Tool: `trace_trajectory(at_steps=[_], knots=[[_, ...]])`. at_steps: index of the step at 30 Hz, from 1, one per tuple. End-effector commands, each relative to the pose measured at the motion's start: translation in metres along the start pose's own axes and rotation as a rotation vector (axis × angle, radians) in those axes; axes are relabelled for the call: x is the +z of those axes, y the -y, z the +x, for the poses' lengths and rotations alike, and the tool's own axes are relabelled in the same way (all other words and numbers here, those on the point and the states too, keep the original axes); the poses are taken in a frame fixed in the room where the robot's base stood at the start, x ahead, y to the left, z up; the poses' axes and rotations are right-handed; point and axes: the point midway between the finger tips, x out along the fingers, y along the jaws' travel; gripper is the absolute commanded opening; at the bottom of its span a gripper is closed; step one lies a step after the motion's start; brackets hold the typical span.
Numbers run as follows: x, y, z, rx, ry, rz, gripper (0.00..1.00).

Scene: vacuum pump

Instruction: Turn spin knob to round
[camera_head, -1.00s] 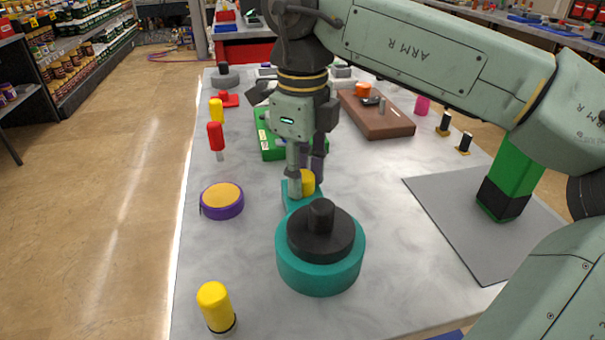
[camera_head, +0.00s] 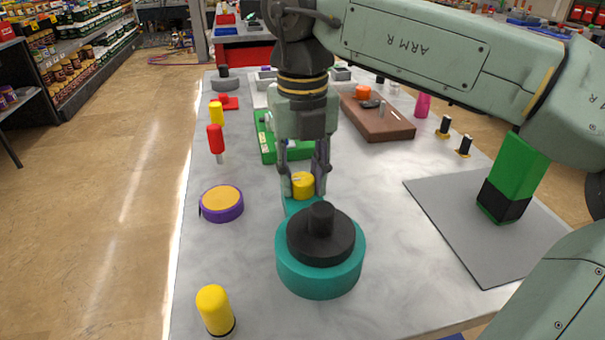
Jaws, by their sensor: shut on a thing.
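The yellow knob (camera_head: 302,183) sits on the far, narrow end of the teal vacuum pump (camera_head: 318,280). The pump has a round teal base with a black stepped top (camera_head: 320,235) and stands on the grey table. My gripper (camera_head: 303,185) points down over the yellow knob, with one finger on its left and one on its right. It is shut on the knob. Any markings around the knob are too small to read, and its far side is hidden.
A purple-and-yellow round case (camera_head: 222,202) lies left of the pump. A yellow-capped bottle (camera_head: 215,309) stands at the front left. A green board (camera_head: 272,150) and a brown block (camera_head: 378,117) lie behind. A grey mat (camera_head: 470,240) with a green-and-black block (camera_head: 514,178) is at right.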

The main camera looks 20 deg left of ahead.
Motion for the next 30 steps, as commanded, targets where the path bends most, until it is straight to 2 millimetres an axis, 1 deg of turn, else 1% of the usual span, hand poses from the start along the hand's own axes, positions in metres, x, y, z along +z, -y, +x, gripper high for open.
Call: trace_trajectory(at_steps=[9,21,22,30], knots=[[0.0001,0.0004,-0.0005,-0.001,0.001,0.075,0.03],[0.0001,0.0003,-0.0004,0.0,0.001,0.082,0.03],[0.0001,0.0003,-0.0004,0.0,0.001,0.081,0.31],[0.0001,0.0001,-0.0002,0.0,0.0,0.08,0.49]])
